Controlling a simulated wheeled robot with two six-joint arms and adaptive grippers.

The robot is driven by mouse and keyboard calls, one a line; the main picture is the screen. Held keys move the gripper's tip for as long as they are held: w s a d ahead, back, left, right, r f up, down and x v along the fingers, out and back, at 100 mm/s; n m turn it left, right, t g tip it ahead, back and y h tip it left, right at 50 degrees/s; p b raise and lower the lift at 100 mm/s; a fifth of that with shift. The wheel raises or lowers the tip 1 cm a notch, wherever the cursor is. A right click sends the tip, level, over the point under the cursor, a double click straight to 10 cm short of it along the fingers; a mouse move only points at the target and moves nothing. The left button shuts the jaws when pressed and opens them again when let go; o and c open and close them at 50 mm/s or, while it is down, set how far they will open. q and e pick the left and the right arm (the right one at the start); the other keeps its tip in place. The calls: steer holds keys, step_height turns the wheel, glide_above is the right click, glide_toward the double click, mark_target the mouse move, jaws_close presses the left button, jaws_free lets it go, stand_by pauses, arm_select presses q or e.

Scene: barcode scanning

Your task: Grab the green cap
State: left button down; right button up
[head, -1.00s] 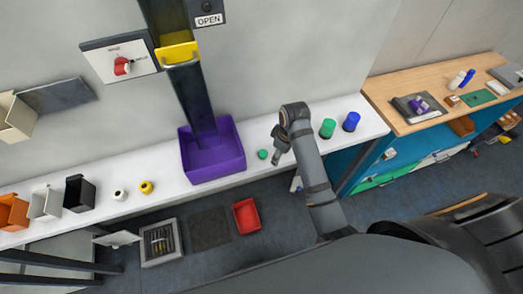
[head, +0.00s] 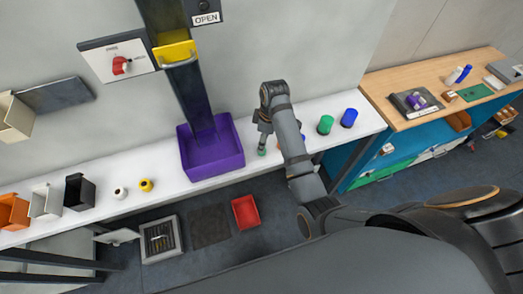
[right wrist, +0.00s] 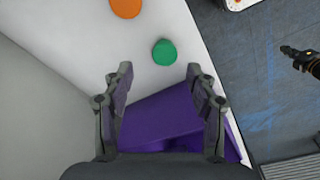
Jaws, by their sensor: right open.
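The green cap (head: 262,152) is small and round and lies on the white shelf, to the right of the purple bin (head: 212,158). In the head view it is partly covered by my right gripper (head: 263,140), which hangs just over it. In the right wrist view the cap (right wrist: 164,52) lies beyond the open fingertips of my right gripper (right wrist: 159,74), roughly centred between them. Nothing is between the fingers. My left gripper does not show.
A green cylinder (head: 325,125) and a blue cylinder (head: 349,118) stand on the shelf to the right. An orange round thing (right wrist: 126,7) lies near the cap. The purple bin (right wrist: 165,112) shows behind the fingers. A wooden table (head: 455,80) stands at right.

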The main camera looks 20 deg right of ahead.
steer(key=f, duration=0.1)
steer(key=f+p, duration=0.1)
steer(key=f, duration=0.1)
steer(key=f+p, duration=0.1)
steer(key=shift+s+a+f, duration=0.2)
steer(key=shift+a+f, duration=0.1)
steer(key=shift+a, duration=0.1)
steer(key=shift+w+f, duration=0.1)
steer(key=shift+f, duration=0.15)
steer(key=c, duration=0.8)
